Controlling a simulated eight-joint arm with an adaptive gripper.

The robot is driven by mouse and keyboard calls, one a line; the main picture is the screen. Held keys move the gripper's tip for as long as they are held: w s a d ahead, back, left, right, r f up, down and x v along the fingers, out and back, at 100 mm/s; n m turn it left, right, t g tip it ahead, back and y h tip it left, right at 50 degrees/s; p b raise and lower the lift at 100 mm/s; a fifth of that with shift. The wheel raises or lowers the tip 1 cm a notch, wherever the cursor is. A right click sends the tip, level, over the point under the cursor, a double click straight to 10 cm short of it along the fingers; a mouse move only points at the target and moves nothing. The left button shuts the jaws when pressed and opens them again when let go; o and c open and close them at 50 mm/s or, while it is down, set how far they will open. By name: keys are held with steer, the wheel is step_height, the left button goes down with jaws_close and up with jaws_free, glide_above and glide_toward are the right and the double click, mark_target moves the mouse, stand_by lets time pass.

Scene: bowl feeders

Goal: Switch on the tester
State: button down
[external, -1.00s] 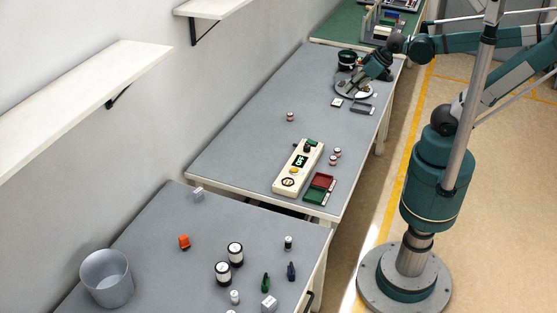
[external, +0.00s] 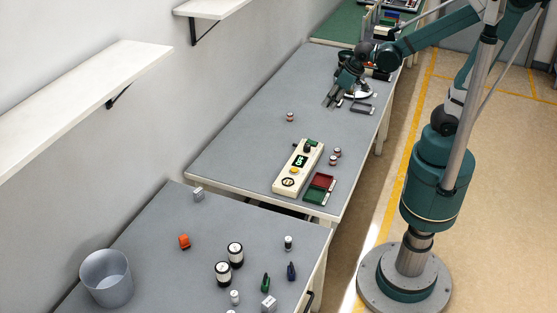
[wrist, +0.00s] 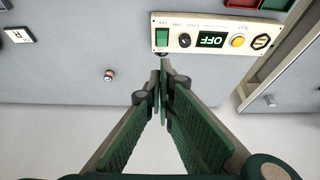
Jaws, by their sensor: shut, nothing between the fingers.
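The tester (external: 284,184) is a long cream box lying on the middle grey table. In the wrist view the tester (wrist: 198,49) is at the top right. Its display (wrist: 212,40) reads OFF. A green switch (wrist: 162,38) is at its left end, followed by a black knob (wrist: 185,40); a yellow button (wrist: 237,41) is right of the display. My gripper (external: 328,104) is above the table, beyond the tester and apart from it. In the wrist view my gripper (wrist: 161,88) has its green-padded fingers together, with nothing between them.
A red and green tray (external: 319,188) sits right beside the tester. Small capped parts (external: 335,156) lie near it, and another (external: 290,117) lies farther back. A dark tray (external: 361,108) is right of my gripper. The table between gripper and tester is mostly clear.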

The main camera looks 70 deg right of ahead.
mark_target(309, 142)
steer(key=a+x, duration=0.1)
steer(key=x, duration=0.5)
steer(key=shift+w+a+g, duration=0.15)
steer(key=shift+w+g, duration=0.15)
steer(key=shift+g, duration=0.1)
steer(key=shift+f, duration=0.25)
steer(key=shift+b+x, duration=1.55)
steer(key=shift+x, duration=5.25)
steer(key=shift+w, duration=0.1)
